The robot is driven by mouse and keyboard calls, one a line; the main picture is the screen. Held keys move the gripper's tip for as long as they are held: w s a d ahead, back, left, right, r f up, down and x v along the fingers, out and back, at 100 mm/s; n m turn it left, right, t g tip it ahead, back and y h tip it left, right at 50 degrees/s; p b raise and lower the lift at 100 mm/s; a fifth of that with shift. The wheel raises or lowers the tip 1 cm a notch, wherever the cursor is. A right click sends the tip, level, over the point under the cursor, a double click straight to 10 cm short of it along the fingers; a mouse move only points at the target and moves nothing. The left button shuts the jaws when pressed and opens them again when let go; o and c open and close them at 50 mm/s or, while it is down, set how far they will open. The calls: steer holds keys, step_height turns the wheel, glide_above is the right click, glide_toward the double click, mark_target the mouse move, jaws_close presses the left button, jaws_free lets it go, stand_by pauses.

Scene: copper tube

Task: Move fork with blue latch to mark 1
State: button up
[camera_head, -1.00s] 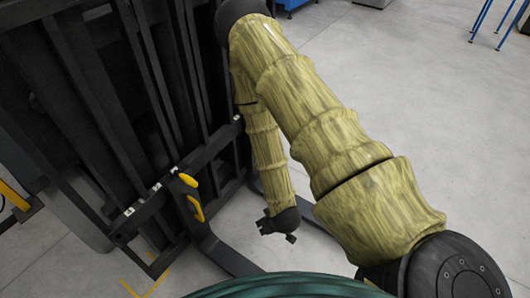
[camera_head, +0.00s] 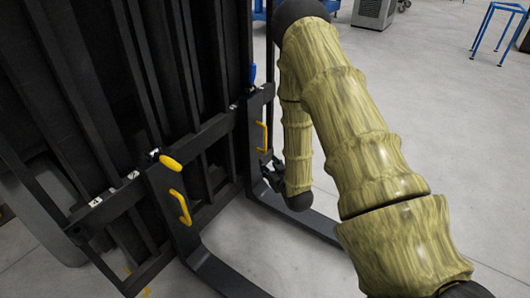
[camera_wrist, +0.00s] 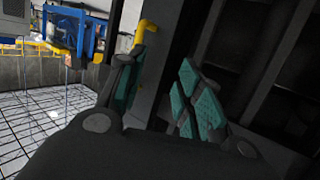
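The fork with the blue latch (camera_head: 252,76) hangs on the right part of the black carriage rail. It has a yellow handle (camera_head: 262,137), and its dark tine (camera_head: 308,220) reaches forward near the floor. My gripper (camera_head: 268,168) is close to this fork's upright, a little below the handle; the forearm partly hides it. In the wrist view, my gripper (camera_wrist: 160,95) is open, its teal-padded fingers apart. A yellow handle (camera_wrist: 146,31) on a dark upright shows beyond the gap. Small white marks, such as this mark (camera_head: 95,201), sit along the rail; their numbers are hard to read.
A second fork with a yellow latch (camera_head: 171,162) and handle hangs on the left part of the rail. Its tine (camera_head: 225,275) runs toward the front. The black mast stands behind. Open grey floor (camera_head: 450,150) lies right, with a blue stand (camera_head: 494,28) farther back.

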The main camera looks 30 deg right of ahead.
mark_target(266, 140)
steer(key=w+d+t+b, duration=0.1)
steer(key=w+d+b, duration=0.1)
steer(key=w, duration=0.2)
steer(key=w+d+b, duration=0.2)
steer(key=w+b, duration=0.1)
steer(key=w, duration=0.1)
steer(key=w+d+t+b, duration=0.1)
steer(key=w+d+b, duration=0.1)
steer(key=w+b, duration=0.1)
steer(key=shift+w+d+r+t+h, duration=0.25)
steer(key=shift+w+t+h, duration=0.05)
steer(key=shift+w+h, duration=0.1)
steer(key=shift+w+d+r+b, duration=0.15)
steer(key=shift+w+b, duration=0.3)
steer(key=shift+w, duration=0.4)
jaws_close()
